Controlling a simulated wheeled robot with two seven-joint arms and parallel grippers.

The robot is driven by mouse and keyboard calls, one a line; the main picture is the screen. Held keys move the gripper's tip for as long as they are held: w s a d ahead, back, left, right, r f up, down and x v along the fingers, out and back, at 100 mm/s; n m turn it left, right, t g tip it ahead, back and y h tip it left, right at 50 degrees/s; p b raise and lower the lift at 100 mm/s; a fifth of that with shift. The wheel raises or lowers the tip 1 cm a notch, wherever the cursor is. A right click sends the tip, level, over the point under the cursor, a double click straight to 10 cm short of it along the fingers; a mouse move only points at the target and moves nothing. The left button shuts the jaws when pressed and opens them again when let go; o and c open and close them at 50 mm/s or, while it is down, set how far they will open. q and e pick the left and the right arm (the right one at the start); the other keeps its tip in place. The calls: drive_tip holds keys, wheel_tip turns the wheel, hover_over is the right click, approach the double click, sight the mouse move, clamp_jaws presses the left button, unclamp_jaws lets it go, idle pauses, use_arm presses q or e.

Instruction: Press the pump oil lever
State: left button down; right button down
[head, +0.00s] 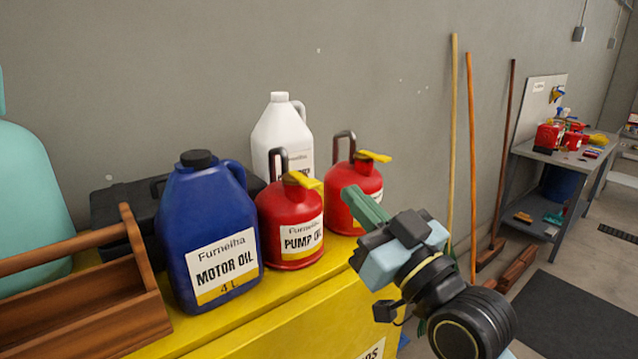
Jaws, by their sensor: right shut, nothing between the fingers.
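A red pump oil can (289,225) labelled "PUMP OIL" stands upright on the yellow cabinet, with a dark handle loop on top. Its yellow lever (302,180) slants across the top of the can. A second red can (353,197) with its own yellow lever (375,157) stands just behind it to the right. My right gripper (352,196) is shut and empty. Its green fingers point up and left, in front of the second can and to the right of the labelled can, apart from the labelled can's lever. My left gripper is not in view.
A blue motor oil jug (207,232) stands close left of the labelled can. A white jug (282,131) is behind. A wooden toolbox (85,295) and a dark case (120,215) are at left. The yellow cabinet (290,318) has a bare front strip. Poles lean on the wall.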

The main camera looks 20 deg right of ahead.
drive_tip(key=shift+w, duration=0.1)
wheel_tip(320, 180, up, 4)
drive_tip(key=p, duration=0.3)
hover_over(301, 179)
drive_tip(key=s+d, duration=0.2)
drive_tip(key=s, duration=0.2)
drive_tip(key=f, duration=0.5)
drive_tip(key=shift+s+a+b, duration=0.2)
drive_tip(key=shift+s+b, duration=0.05)
drive_tip(key=shift+b, duration=0.15)
